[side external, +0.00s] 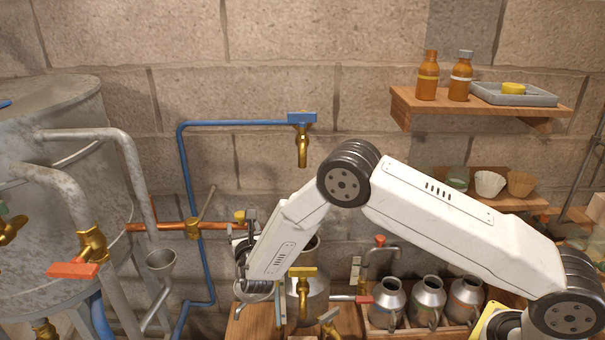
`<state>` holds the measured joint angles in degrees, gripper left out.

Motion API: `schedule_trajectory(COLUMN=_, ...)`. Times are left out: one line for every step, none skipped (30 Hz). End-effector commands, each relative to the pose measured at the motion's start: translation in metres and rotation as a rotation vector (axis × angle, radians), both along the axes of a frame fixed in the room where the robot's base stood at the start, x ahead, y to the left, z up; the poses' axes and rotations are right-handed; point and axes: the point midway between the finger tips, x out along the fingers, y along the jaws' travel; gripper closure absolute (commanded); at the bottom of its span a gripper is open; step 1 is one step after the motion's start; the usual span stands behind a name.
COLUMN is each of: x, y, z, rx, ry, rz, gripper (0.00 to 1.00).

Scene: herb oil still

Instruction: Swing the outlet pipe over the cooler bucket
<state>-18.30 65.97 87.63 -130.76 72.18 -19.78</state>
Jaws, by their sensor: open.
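My gripper (241,238) is left of centre, at the lower end of my white arm, close to the right end of the copper-coloured pipe (165,227) and its brass fitting. It is open; I cannot tell whether it touches the pipe. I cannot tell for certain which pipe is the outlet pipe. A bent grey spout (383,250) with a red knob stands right of my gripper. A metal vessel (317,298), partly hidden by my arm and a brass valve, stands below on the wooden bench; it may be the cooler bucket, but I cannot tell.
A large metal still (60,190) with grey pipes and a red-handled valve (75,269) fills the left. A blue pipe (183,165) runs to a brass tap (302,145). Several metal cans (428,298) stand in a crate lower right. Shelves (480,108) hold bottles and a tray.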

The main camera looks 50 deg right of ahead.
Motion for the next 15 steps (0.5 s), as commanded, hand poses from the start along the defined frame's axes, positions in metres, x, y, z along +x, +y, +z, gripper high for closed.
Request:
schedule_trajectory(x=0.0, y=0.0, z=0.0, rx=0.001, ry=0.0, rz=-0.001, gripper=0.19)
schedule_trajectory(x=0.001, y=-0.001, z=0.0, rx=0.001, ry=0.0, rz=-0.001, gripper=0.19)
schedule_trajectory(x=0.002, y=-0.001, z=0.0, rx=0.001, ry=0.0, rz=-0.002, gripper=0.19)
schedule_trajectory(x=0.002, y=-0.002, z=0.0, rx=0.001, ry=0.0, rz=-0.002, gripper=0.19)
schedule_trajectory(x=0.003, y=-0.002, z=0.0, rx=0.001, ry=0.0, rz=-0.002, gripper=0.19)
schedule_trajectory(x=0.005, y=-0.003, z=0.0, rx=0.001, ry=0.0, rz=-0.003, gripper=0.19)
schedule_trajectory(x=0.007, y=-0.004, z=0.0, rx=0.001, ry=0.0, rz=-0.003, gripper=0.19)
schedule_trajectory(x=0.008, y=-0.005, z=0.0, rx=0.001, ry=0.0, rz=-0.003, gripper=0.19)
schedule_trajectory(x=0.011, y=-0.007, z=0.0, rx=0.001, ry=0.0, rz=-0.003, gripper=0.19)
schedule_trajectory(x=0.013, y=-0.008, z=0.0, rx=0.002, ry=0.0, rz=-0.003, gripper=0.19)
schedule_trajectory(x=0.016, y=-0.009, z=0.0, rx=0.002, ry=0.0, rz=-0.003, gripper=0.19)
schedule_trajectory(x=0.019, y=-0.011, z=0.0, rx=0.003, ry=0.001, rz=-0.003, gripper=0.19)
schedule_trajectory(x=0.022, y=-0.013, z=0.0, rx=0.003, ry=-0.001, rz=-0.004, gripper=0.19)
schedule_trajectory(x=0.025, y=-0.015, z=0.0, rx=0.003, ry=-0.001, rz=-0.005, gripper=0.19)
schedule_trajectory(x=0.028, y=-0.017, z=0.0, rx=0.002, ry=0.0, rz=-0.005, gripper=0.19)
